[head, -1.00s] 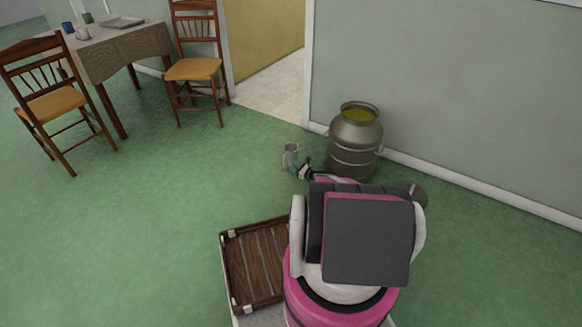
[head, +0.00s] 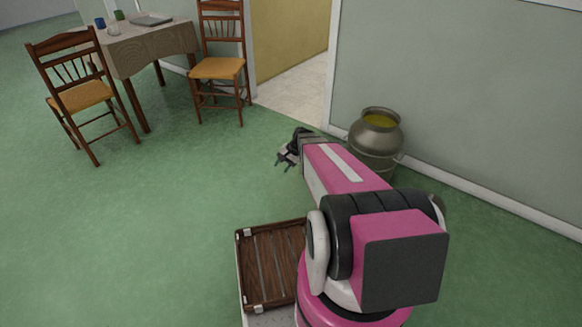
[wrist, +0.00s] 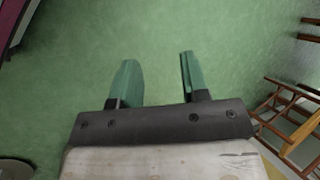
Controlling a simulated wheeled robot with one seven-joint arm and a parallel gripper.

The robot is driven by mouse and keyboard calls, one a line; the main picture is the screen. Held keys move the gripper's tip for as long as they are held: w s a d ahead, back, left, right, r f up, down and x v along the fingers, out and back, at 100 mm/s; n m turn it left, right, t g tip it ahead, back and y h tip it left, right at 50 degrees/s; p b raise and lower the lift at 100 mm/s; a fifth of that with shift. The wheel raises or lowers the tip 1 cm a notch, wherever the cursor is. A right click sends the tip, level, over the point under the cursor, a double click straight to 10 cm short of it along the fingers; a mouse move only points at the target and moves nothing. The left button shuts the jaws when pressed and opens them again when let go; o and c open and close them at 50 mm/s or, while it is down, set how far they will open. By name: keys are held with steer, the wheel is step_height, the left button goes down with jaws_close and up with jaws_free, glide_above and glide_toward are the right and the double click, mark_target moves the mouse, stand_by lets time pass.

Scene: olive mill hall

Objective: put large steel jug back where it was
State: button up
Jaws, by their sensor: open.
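The large steel jug cannot be made out in the head view now; the floor spot where a grey jug stood a second ago lies behind my raised forearm. My gripper (head: 282,160) is left of the big metal urn (head: 376,142), above the green floor, with its fingers apart. In the wrist view my gripper (wrist: 157,65) has two green fingers spread, with only bare floor between them. A grey round thing (wrist: 14,169) is cut off at the lower left of the wrist view; I cannot tell whether it is the jug or the urn.
A wooden slatted tray (head: 270,267) is beside my arm's base. A table (head: 150,45) with cups stands at the upper left, with a chair (head: 82,95) in front and another (head: 218,68) to its right. A doorway (head: 290,70) opens behind. The floor at left is clear.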

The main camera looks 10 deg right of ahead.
steer(key=s+r+n+h, duration=0.6)
steer(key=s+r, duration=0.6)
steer(key=s, duration=0.2)
steer(key=shift+s+d+r+n, duration=0.2)
steer(key=shift+s+d+n, duration=0.05)
steer(key=shift+n, duration=0.05)
